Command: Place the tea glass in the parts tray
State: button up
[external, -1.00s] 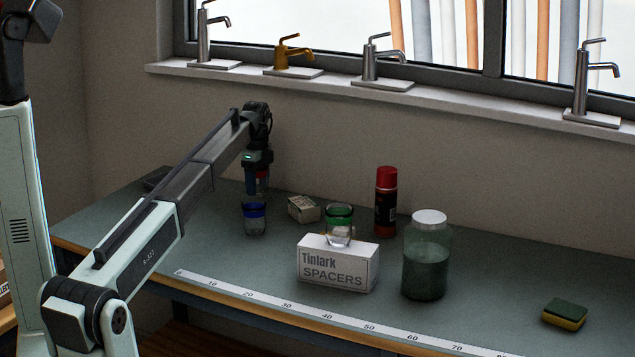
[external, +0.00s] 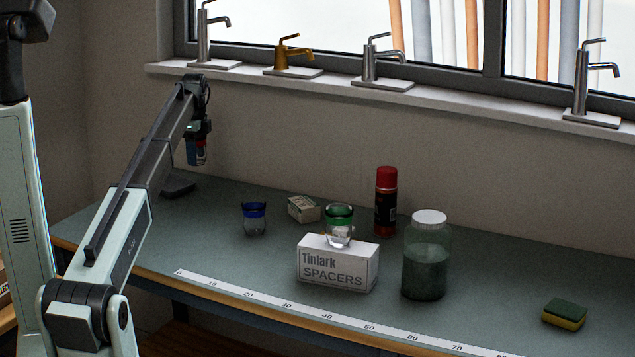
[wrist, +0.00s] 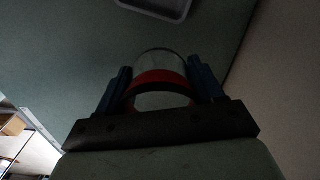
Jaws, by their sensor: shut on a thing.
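My gripper (external: 197,153) is shut on a clear glass with a red band (wrist: 160,76), held above the left end of the bench. In the wrist view the glass sits between the two blue fingers of my gripper (wrist: 161,82). The parts tray (external: 178,187) is a shallow dark tray on the bench at the far left, below my gripper and a little left of it. The near part of the tray also shows at the top of the wrist view (wrist: 152,12); the visible part looks empty.
A blue-banded glass (external: 254,220) stands on the bench. A green-banded glass (external: 339,228) stands on the Tinlark Spacers box (external: 336,266). A small box (external: 303,209), a red-capped can (external: 385,205), a jar (external: 426,262) and a sponge (external: 564,315) stand further right.

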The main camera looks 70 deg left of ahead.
jog(key=n, duration=0.1)
send_over(184, 187)
jog(key=d, duration=0.2)
jog(key=a, duration=0.2)
jog(key=shift+n, duration=0.4)
jog(key=shift+f, duration=4.7)
jog(key=o, duration=0.6)
jog(key=shift+f, duration=0.15)
jog(key=shift+o, duration=0.9)
notch_tip(184, 187, up, 12)
jog(key=shift+r, duration=0.2)
